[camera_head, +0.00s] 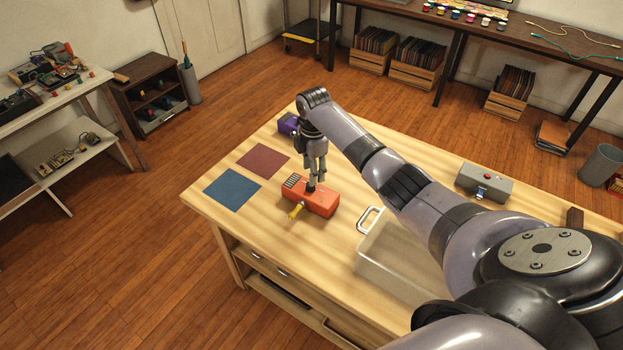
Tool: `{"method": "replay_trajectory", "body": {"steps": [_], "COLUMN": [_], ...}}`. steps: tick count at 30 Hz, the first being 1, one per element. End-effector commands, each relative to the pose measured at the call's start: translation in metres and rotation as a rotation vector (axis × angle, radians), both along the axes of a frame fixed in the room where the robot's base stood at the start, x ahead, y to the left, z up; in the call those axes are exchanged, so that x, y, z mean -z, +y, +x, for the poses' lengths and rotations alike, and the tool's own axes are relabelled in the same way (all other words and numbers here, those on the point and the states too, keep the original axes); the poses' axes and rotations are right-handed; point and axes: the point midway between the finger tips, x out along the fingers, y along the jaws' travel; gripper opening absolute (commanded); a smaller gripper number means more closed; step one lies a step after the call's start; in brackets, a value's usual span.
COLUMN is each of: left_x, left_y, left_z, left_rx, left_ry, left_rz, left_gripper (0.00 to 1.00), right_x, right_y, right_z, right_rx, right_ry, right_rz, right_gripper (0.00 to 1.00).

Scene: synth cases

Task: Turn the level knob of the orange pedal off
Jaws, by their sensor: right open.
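The orange pedal (325,203) lies on the wooden workbench (235,222), with a pale slotted patch on its left end and a yellow plug (296,211) at its near side. My right gripper (313,183) points straight down over the pedal's upper left part, its fingers open. A small dark knob shows at the fingertips; whether the fingers touch it, and which way the knob is set, is too small to tell. My left gripper is not in view.
A purple pedal (288,124) sits behind my right gripper. A dark red square (263,159) and a blue square (232,190) lie flat to the left.

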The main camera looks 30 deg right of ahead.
Motion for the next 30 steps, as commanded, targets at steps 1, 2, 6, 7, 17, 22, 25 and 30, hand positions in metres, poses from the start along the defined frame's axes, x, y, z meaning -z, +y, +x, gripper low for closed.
{"method": "replay_trajectory", "body": {"steps": [1,2,6,7,17,22,25,30], "left_x": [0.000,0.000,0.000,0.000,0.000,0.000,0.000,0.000], "left_y": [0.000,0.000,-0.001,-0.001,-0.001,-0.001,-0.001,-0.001], "left_z": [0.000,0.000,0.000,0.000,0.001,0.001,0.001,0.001], "left_rx": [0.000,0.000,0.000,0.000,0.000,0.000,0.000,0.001], "left_ry": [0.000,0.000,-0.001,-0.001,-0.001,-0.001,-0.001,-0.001], "left_rz": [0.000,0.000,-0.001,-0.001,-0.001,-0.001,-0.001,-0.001], "left_gripper": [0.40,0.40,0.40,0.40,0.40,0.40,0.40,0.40], "right_x": [-0.012,-0.019,-0.043,-0.047,-0.064,-0.064,-0.064,-0.062], "right_y": [0.000,0.000,0.000,0.000,0.001,0.001,0.001,0.002], "right_z": [0.001,0.001,-0.001,-0.001,-0.002,-0.002,-0.002,-0.003], "right_rx": [-0.002,-0.002,-0.001,-0.001,-0.001,-0.001,-0.001,0.000], "right_ry": [-0.005,-0.005,-0.003,-0.002,0.001,0.000,0.000,0.001], "right_rz": [-0.001,0.000,0.000,0.000,0.001,0.001,0.001,0.000], "right_gripper": [0.43,0.43,0.43,0.43,0.43,0.43,0.43,0.43]}}
